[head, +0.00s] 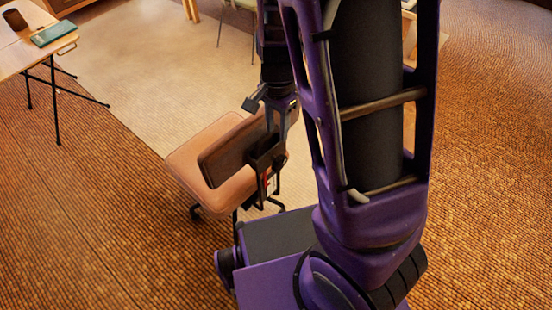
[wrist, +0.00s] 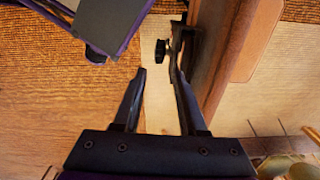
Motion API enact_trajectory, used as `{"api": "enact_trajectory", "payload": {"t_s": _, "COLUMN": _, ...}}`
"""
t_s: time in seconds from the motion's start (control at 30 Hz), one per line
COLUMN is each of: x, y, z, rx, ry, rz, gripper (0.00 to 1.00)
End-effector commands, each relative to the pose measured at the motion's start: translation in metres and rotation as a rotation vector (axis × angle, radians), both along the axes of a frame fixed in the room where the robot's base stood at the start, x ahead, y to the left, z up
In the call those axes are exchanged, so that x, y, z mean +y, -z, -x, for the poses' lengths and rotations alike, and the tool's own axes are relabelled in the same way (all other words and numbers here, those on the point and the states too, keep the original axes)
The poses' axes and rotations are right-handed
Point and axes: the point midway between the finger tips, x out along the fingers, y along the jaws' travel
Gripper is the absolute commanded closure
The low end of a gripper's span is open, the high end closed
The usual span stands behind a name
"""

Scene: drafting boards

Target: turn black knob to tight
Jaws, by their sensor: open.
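The black knob (wrist: 161,51) is small and ridged. In the wrist view it sticks out to the left of a dark bracket beside a brown panel (wrist: 212,45). In the head view my gripper (head: 282,124) points down beside a brown chair-like piece (head: 188,160) with a dark panel.
A folding-legged table (head: 20,52) stands at the upper left with a green case (head: 53,34) and a dark object on it. A pale rug (head: 140,70) lies on the brown woven floor.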

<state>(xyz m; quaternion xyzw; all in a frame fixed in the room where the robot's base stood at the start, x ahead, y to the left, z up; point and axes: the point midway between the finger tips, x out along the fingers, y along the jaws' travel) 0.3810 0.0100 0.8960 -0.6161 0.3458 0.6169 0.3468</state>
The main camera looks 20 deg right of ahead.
Motion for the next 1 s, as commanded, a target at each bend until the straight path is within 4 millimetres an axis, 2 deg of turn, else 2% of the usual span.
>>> {"api": "enact_trajectory", "payload": {"t_s": 0.03, "x": -0.001, "y": 0.015, "z": 0.001, "rx": 0.003, "ry": 0.002, "rz": 0.002, "gripper": 0.59}}
{"api": "enact_trajectory", "payload": {"t_s": 0.1, "x": -0.001, "y": 0.031, "z": 0.001, "rx": 0.003, "ry": 0.002, "rz": 0.002, "gripper": 0.59}}
{"api": "enact_trajectory", "payload": {"t_s": 0.5, "x": -0.001, "y": 0.117, "z": 0.001, "rx": 0.003, "ry": 0.0, "rz": 0.002, "gripper": 0.59}}
{"api": "enact_trajectory", "payload": {"t_s": 0.73, "x": -0.001, "y": 0.144, "z": 0.0, "rx": 0.001, "ry": -0.002, "rz": 0.002, "gripper": 0.59}}
{"api": "enact_trajectory", "payload": {"t_s": 1.0, "x": 0.0, "y": 0.15, "z": -0.001, "rx": -0.002, "ry": -0.002, "rz": 0.001, "gripper": 0.59}}
